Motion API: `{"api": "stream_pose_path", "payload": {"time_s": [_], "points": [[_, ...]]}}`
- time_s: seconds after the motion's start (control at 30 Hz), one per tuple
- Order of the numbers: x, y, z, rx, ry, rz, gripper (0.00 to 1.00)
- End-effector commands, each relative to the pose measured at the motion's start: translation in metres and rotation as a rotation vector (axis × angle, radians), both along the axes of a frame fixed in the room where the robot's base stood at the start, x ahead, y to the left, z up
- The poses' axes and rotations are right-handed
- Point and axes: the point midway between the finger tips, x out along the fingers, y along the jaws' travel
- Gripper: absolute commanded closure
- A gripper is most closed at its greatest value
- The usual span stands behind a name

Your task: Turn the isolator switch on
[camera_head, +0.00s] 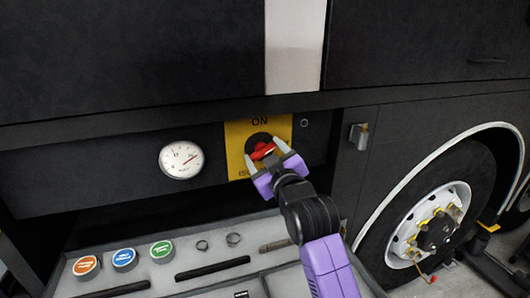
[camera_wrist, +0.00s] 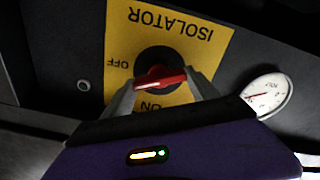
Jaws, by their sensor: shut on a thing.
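The isolator switch has a red handle (camera_head: 262,150) on a round black hub, set in a yellow plate (camera_head: 236,135) on the dark coach side. In the wrist view the red handle (camera_wrist: 160,79) lies nearly level, slightly tilted, with its left end a little to the ON side of the OFF mark. ON shows at the top of the plate in the head view; that view does not show OFF clearly. My gripper (camera_head: 266,156) is at the switch, its two grey fingers shut on the red handle, one at each end. The wrist view also shows my gripper (camera_wrist: 163,92).
A round white gauge (camera_head: 181,160) sits left of the plate. Below is a grey tray (camera_head: 215,252) with coloured round caps (camera_head: 124,258), rings (camera_head: 233,239) and dark bars. A latch (camera_head: 359,135) and a wheel (camera_head: 430,225) are at right.

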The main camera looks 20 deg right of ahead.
Motion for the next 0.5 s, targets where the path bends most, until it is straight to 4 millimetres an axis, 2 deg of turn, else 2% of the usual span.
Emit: {"api": "stream_pose_path", "payload": {"time_s": [0.5], "points": [[-0.0001,0.0008,-0.0012,-0.491,0.001,0.0,0.72]]}}
